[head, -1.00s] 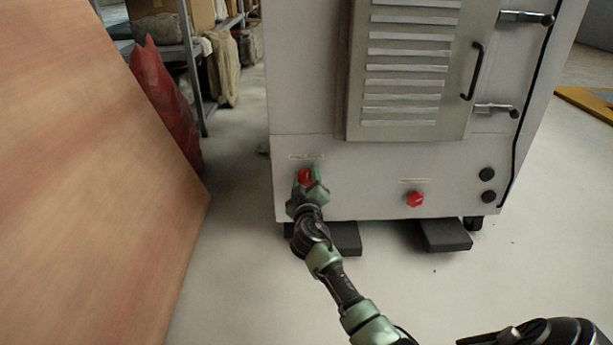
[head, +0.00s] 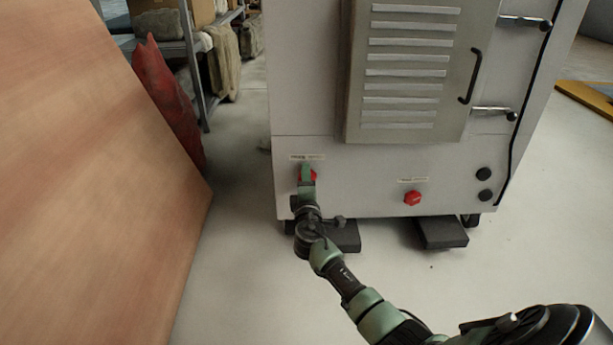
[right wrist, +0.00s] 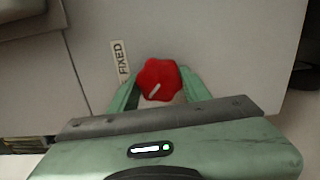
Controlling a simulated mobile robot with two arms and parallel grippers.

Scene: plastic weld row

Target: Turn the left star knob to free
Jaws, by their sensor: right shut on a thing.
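The left star knob (head: 313,175) is red and sits low on the left of the grey machine's front. My right gripper (head: 306,178) reaches it from the front and is shut on it, hiding part of it. In the right wrist view the red knob (right wrist: 158,72) sits between the two green fingers of my right gripper (right wrist: 160,90). A white pointer line on the knob slants. A label strip (right wrist: 120,58) beside it reads "FIXED"; its other end is partly hidden by a finger. My left gripper is not in view.
A second red star knob (head: 412,198) is on the same panel to the right, with two black round knobs (head: 485,174) beyond. A louvred door (head: 410,80) is above. A large wooden board (head: 90,180) stands at left. Dark blocks (head: 443,232) lie under the machine.

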